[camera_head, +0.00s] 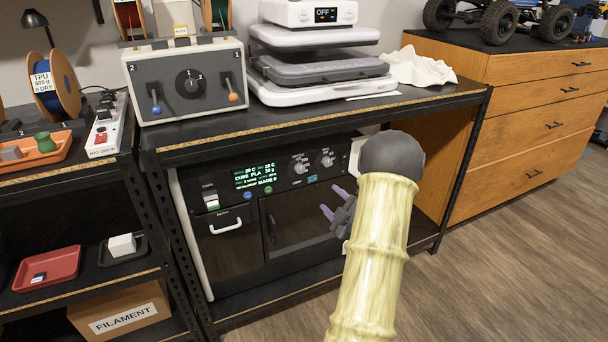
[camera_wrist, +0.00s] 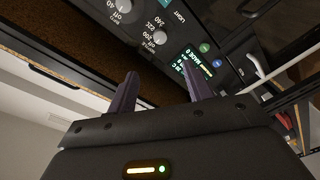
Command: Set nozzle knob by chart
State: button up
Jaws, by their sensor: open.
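The nozzle knob (camera_head: 300,167) is a grey dial on the dark front panel of the printer (camera_head: 225,250), right of its green-lit screen (camera_head: 258,177). In the wrist view the knob (camera_wrist: 160,37) has numbers around it, including 200 and 220; its exact setting is too small to read. A second knob (camera_head: 327,160) sits to its right. My gripper (camera_head: 334,203) is open and empty, in front of the printer and below the knobs. In the wrist view its purple fingers (camera_wrist: 160,72) point toward the panel, apart from the knob. No chart is legible.
The printer stands on the shelf under a black bench (camera_head: 300,112). A control box (camera_head: 188,80) with a dial and two levers, and a stacked white machine (camera_head: 315,60), stand on top. A wooden drawer cabinet (camera_head: 530,115) is at right. Floor in front is clear.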

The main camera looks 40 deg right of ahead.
aim_at(301, 170)
jog(key=w, duration=0.5)
jog(key=w+d+b, duration=0.1)
jog(key=w, duration=0.5)
jog(key=w+d+b, duration=0.1)
jog(key=w, duration=0.4)
jog(key=shift+w+d, duration=0.15)
jog(key=shift+w, duration=0.15)
jog(key=c, duration=1)
